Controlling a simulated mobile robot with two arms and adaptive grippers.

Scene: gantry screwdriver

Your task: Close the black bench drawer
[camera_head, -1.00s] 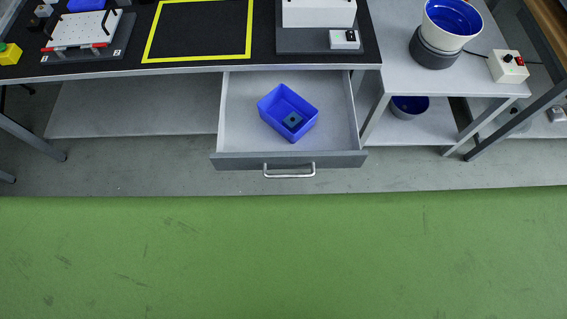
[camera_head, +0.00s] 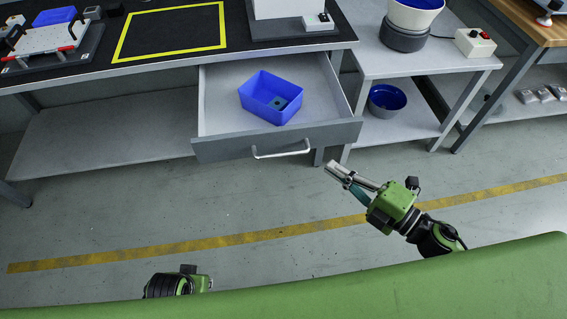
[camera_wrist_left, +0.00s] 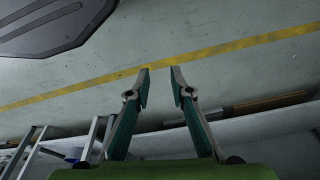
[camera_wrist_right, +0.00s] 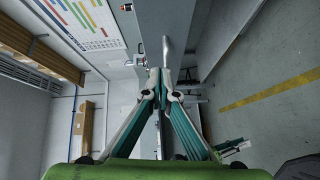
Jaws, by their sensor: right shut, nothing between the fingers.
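The bench drawer (camera_head: 278,137) stands pulled out under the black-topped bench in the head view, with a grey front and a silver bar handle (camera_head: 281,151). A blue bin (camera_head: 270,97) with a small dark part inside sits in it. My left gripper (camera_wrist_left: 160,74) is open and empty in the left wrist view, over the floor. In the head view its fingers are hidden.
A side table (camera_head: 430,63) with a white and blue bowl feeder (camera_head: 408,22) stands right of the drawer. A blue bowl (camera_head: 387,99) sits on its lower shelf. The floor before the drawer is clear, crossed by a yellow line (camera_head: 250,237).

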